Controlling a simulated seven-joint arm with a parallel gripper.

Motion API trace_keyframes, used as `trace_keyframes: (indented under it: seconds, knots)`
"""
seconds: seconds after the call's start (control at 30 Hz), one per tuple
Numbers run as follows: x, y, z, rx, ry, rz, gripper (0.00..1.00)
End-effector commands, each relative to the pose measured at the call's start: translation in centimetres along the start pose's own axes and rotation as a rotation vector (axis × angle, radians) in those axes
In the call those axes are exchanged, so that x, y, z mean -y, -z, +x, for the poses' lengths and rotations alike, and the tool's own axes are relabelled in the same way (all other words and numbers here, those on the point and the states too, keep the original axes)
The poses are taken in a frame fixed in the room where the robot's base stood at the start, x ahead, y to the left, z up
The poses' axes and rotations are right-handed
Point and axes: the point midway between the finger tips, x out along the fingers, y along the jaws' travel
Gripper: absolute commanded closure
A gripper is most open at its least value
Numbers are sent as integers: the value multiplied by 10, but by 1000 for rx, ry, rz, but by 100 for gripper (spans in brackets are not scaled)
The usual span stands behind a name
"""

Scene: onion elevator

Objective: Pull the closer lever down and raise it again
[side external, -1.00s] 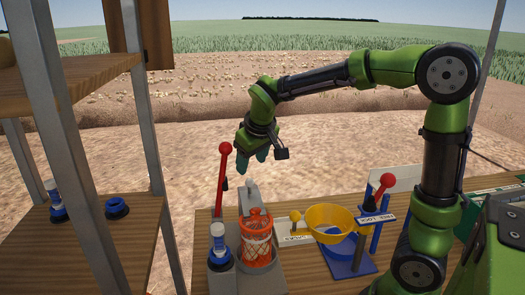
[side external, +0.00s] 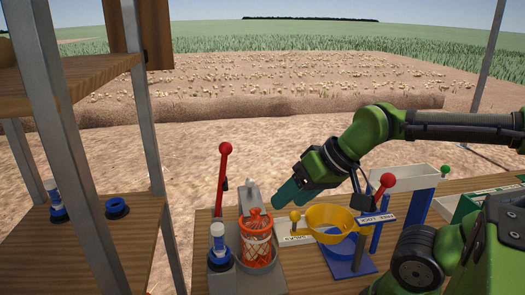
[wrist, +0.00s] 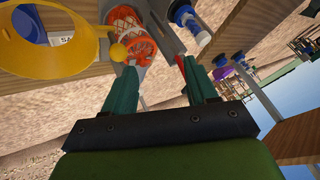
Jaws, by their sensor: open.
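A tall red lever with a red ball on top (side external: 222,180) stands upright behind the grey device at the table's left end. It is likely the closer lever; its label is not visible. An orange net bag (side external: 257,246) hangs in the device, below a grey metal part (side external: 251,196). My gripper (side external: 287,198) is open and empty, with teal fingers pointing down-left. It is to the right of the grey part and apart from the lever. In the wrist view the fingers (wrist: 160,75) are spread, with a bit of red (wrist: 183,64) close by the right finger.
A white bin (side external: 405,179) is behind. A metal-posted wooden shelf (side external: 130,240) stands left.

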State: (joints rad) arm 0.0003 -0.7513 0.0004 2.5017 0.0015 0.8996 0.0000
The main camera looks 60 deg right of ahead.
Motion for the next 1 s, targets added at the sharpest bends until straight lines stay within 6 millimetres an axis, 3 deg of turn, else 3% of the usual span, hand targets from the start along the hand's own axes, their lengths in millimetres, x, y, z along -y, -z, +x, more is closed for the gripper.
trace_keyframes:
  seconds: [0.27,0.47,0.7,0.83,1.0]
  knots:
    - [-2,2,7,26,-16,11,47]
    - [15,69,-2,72,-42,-58,47]
    - [40,157,-27,204,-40,-397,47]
    - [52,188,-46,264,-1,-603,47]
    - [67,196,-75,295,67,-810,47]
